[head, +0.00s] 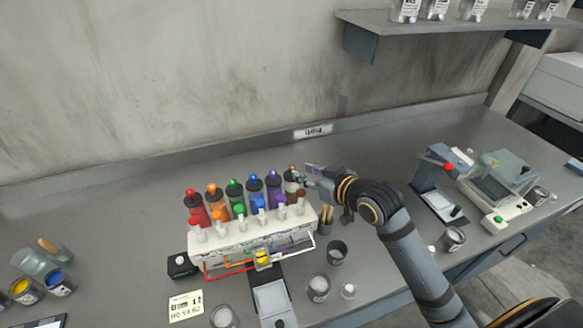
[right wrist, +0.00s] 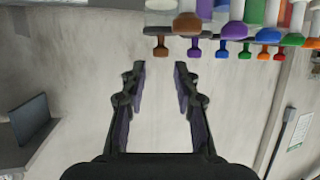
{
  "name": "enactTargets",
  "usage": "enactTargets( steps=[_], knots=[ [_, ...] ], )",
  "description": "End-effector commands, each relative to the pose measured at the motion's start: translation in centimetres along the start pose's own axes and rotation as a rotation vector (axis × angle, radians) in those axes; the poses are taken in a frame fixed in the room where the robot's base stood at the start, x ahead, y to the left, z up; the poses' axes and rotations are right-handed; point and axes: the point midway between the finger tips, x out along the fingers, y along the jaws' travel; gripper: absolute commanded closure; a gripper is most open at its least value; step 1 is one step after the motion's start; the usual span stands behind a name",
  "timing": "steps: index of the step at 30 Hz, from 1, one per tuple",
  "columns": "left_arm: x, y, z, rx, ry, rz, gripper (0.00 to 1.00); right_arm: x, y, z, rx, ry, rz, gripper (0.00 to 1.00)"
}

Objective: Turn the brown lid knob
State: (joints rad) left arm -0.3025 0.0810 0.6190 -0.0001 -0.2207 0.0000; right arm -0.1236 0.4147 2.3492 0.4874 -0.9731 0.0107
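The brown lid knob (head: 292,168) tops the last, pale bottle at the right end of a row of coloured bottles. In the right wrist view a large brown knob (right wrist: 187,24) shows at the top, beyond the fingertips and apart from them. My right gripper (head: 306,174) is beside the brown knob, on its right in the head view. In the right wrist view its two fingers (right wrist: 160,68) are spread with nothing between them. My left gripper is in neither view.
A white dispenser rack (head: 240,238) with several coloured levers stands before the bottles. A smaller brown knob (right wrist: 160,50) hangs near the large one. A dark cup (head: 337,252) and glass jars stand in front. A balance (head: 494,190) stands right. The counter behind the bottles is clear.

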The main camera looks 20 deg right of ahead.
Motion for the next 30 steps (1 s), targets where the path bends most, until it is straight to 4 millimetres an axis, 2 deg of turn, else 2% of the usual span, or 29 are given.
enactTargets(
  steps=[9,12,23,30],
  knots=[
    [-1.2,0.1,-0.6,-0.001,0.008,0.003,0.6,5.1,-0.1,-0.2,0.004,-0.002,-0.002,0.7],
    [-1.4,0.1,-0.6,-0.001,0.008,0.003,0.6,6.2,-0.1,-0.2,0.003,-0.001,-0.002,0.7],
    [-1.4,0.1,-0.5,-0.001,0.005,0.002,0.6,7.0,-0.1,0.0,-0.001,-0.002,-0.001,0.7],
    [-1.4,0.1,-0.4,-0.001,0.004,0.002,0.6,7.0,-0.1,0.0,-0.001,-0.002,-0.001,1.0]
  ],
)
